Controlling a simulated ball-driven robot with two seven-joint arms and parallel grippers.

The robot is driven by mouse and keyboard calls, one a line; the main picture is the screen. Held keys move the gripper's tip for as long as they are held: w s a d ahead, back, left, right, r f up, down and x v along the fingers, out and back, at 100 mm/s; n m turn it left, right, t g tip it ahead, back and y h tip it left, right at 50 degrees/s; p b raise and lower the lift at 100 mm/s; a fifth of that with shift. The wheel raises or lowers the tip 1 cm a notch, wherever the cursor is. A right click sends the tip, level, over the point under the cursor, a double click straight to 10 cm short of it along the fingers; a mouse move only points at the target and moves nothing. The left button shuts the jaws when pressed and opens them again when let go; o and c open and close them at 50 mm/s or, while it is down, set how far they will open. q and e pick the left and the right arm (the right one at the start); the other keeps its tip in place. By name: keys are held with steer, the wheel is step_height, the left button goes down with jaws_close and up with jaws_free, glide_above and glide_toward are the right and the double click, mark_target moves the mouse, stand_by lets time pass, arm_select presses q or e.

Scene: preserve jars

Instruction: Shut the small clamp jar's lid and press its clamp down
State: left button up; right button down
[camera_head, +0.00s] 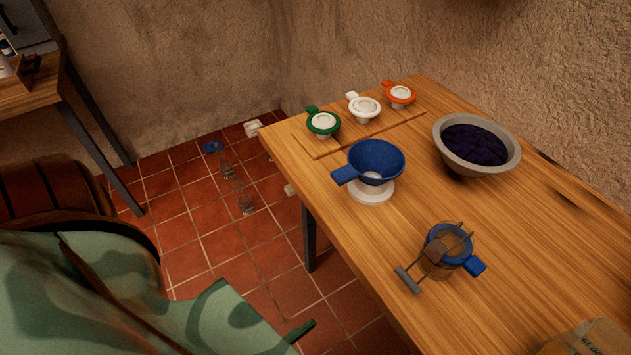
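The small clamp jar (440,268) stands on the wooden table in the near right part of the head view. It looks like a small glass jar with a blue ring at its top and a blue tab (475,266) on its right. Dark wires of its clamp (455,232) rise over the top, and a grey bar (407,280) sticks out at the lower left. The wires overlap the lid area, so I cannot tell how far the lid or clamp is closed. Neither gripper shows in this view.
A blue funnel (378,158) sits on a white base behind the jar. A grey bowl (510,160) of dark fruit stands to the right. Green (323,123), white (364,107) and orange (400,94) handled pieces stand on a board. A paper bag (600,340) is at lower right.

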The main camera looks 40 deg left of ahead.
mark_target(407, 280)
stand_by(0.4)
arm_select(q)
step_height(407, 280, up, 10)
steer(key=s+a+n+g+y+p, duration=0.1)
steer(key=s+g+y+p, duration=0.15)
steer(key=p, duration=0.85)
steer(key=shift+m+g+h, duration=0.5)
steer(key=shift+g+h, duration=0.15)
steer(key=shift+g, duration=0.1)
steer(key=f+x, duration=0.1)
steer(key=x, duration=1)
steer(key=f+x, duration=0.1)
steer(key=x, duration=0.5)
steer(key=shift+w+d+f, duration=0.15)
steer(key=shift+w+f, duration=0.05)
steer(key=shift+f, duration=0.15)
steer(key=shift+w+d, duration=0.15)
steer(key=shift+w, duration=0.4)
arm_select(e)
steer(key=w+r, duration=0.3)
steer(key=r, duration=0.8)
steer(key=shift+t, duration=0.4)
